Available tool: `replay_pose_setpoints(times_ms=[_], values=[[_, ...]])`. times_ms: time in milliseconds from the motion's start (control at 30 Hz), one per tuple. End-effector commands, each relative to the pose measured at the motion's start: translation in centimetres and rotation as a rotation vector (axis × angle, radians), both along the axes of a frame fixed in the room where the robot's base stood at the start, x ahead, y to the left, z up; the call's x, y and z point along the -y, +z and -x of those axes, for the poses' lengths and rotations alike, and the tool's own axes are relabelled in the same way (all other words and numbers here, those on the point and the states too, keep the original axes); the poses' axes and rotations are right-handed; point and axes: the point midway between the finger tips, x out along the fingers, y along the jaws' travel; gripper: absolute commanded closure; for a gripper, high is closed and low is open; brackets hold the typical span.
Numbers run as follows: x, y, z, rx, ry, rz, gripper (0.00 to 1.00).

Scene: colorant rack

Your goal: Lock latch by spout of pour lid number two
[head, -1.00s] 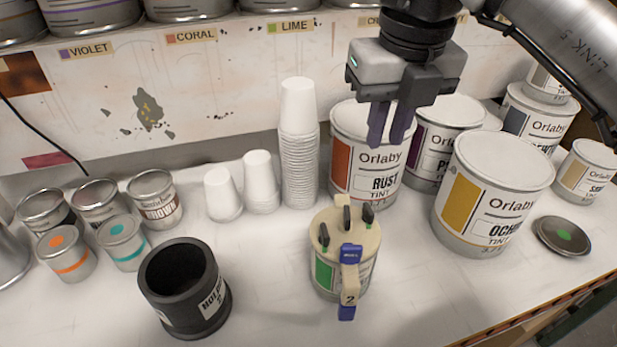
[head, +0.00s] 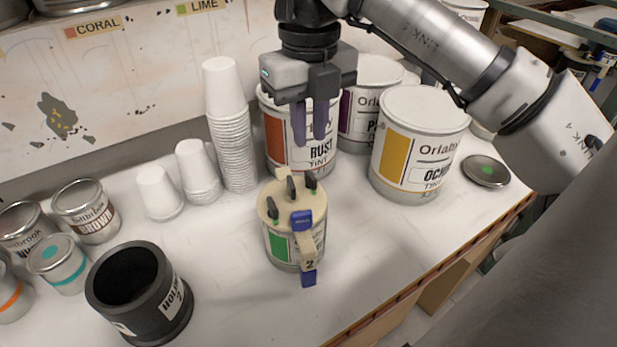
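Pour lid number two (head: 281,198) is a cream lid seated on a can with a green label (head: 279,246), in the middle of the bench. Several dark latches stand on its top: one at the left (head: 272,208), one at the back (head: 291,187) and one at the right (head: 311,181). A blue-capped spout (head: 302,221) and a cream handle marked 2 with a blue lower end (head: 308,279) face the front. Which latch is by the spout is hard to tell. My gripper (head: 310,140) points down, above and behind the lid, in front of the rust can. Its purple fingers are slightly apart, with nothing visible between them.
The rust tint can (head: 274,130) and ochre tint can (head: 422,150) stand behind and right. Stacked white cups (head: 232,140) stand behind left. A black holder (head: 140,290) is at front left. A loose dark lid (head: 486,171) lies at right. The bench front is clear.

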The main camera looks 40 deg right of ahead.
Motion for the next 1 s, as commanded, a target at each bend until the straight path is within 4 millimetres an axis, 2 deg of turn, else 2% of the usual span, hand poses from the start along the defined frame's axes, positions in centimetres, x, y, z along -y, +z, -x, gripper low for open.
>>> replay_pose_setpoints(times_ms=[33,200,400,733,767,900,1000], values=[[0.0,-1.8,0.0,-0.001,0.0,-0.001,0.83],[0.0,-5.0,0.0,-0.002,0.0,-0.001,0.83],[0.0,-7.5,0.0,0.0,0.001,0.0,0.83],[0.0,-7.8,0.0,0.0,0.001,0.0,0.83],[0.0,-7.8,0.0,0.0,0.001,0.0,0.84],[0.0,-7.8,0.0,0.0,0.001,0.0,1.0],[0.0,-7.8,0.0,0.0,0.001,-0.001,1.0]])
